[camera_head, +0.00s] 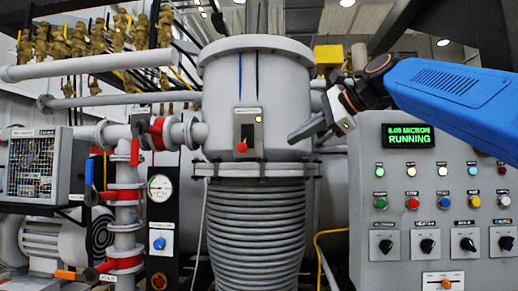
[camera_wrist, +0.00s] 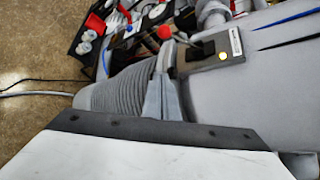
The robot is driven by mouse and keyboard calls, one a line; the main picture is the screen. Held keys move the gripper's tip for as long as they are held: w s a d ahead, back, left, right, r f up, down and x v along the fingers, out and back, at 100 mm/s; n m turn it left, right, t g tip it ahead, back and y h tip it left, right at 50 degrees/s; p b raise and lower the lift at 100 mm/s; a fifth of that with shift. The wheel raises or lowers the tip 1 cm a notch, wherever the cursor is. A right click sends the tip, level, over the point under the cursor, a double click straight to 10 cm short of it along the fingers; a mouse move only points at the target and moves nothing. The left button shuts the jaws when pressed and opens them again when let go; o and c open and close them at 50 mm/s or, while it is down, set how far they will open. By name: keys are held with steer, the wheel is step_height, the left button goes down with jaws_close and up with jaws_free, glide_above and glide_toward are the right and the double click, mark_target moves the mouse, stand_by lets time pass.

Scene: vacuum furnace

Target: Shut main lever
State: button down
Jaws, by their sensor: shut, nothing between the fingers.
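A small grey lever box with a dark slot (camera_head: 248,124) is mounted on the front of the tall grey vessel. A red knob (camera_head: 242,147) is at the slot's lower end; I take this to be the main lever, though its label is too small to read. In the wrist view the box (camera_wrist: 222,59) lies tilted, with a lit yellow lamp, and its red knob (camera_wrist: 165,32) sticks out. My gripper (camera_head: 293,137) is shut and empty, to the right of the box and apart from the knob. In the wrist view its closed fingers (camera_wrist: 164,78) show in front of the vessel's flange.
A control panel (camera_head: 460,175) with buttons, dials and a display reading "RUNNING" stands at right. Pipes with red and blue valve handles (camera_head: 89,172) and a gauge (camera_head: 160,188) are at left. A ribbed bellows section (camera_head: 258,235) is below the flange.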

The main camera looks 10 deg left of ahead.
steer(key=w+a+f, duration=0.2)
steer(key=w+a, duration=0.1)
steer(key=a, duration=0.7)
steer(key=shift+a+f, duration=0.4)
steer(key=shift+r, duration=0.1)
stand_by(0.3)
